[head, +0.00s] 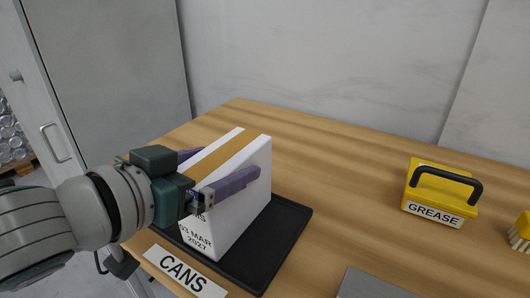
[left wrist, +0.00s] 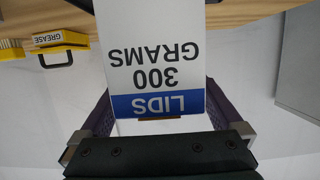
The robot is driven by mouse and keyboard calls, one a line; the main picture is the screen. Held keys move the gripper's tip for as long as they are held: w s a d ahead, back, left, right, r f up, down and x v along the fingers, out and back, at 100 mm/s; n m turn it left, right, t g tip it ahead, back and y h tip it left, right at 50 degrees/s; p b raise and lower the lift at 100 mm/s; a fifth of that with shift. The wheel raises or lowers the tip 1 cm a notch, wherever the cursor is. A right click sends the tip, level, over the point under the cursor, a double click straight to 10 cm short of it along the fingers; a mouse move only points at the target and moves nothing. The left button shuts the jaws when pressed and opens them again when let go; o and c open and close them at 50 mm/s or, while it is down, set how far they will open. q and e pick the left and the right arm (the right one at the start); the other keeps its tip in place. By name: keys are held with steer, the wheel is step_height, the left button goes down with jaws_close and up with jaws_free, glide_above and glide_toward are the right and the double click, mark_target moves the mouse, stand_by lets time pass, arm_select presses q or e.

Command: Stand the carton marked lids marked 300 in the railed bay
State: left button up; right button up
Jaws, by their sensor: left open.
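A white carton (head: 238,203) with a tan tape strip on top stands upright on a black rimmed tray (head: 285,238). Its print is partly hidden by my gripper in the head view; "03 MAR 2027" shows. In the left wrist view the carton (left wrist: 155,65) reads "LIDS 300 GRAMS", upside down, with a blue band. My left gripper (head: 228,163) is open, its purple fingers on either side of the carton's upper part. I cannot tell whether the fingers touch it. A "CANS" plate (head: 184,273) lies at the tray's front. I cannot identify a railed bay with certainty.
A yellow box marked "GREASE" (head: 425,208) with a black handle stands at the right of the wooden table (head: 350,180). A yellow brush (head: 522,232) is at the right edge. A grey flat thing (head: 370,285) shows at the bottom. The table between tray and grease box is clear.

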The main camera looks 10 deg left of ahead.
arm_select(q)
steer(key=shift+x, duration=0.9)
steer(key=c, duration=1.5)
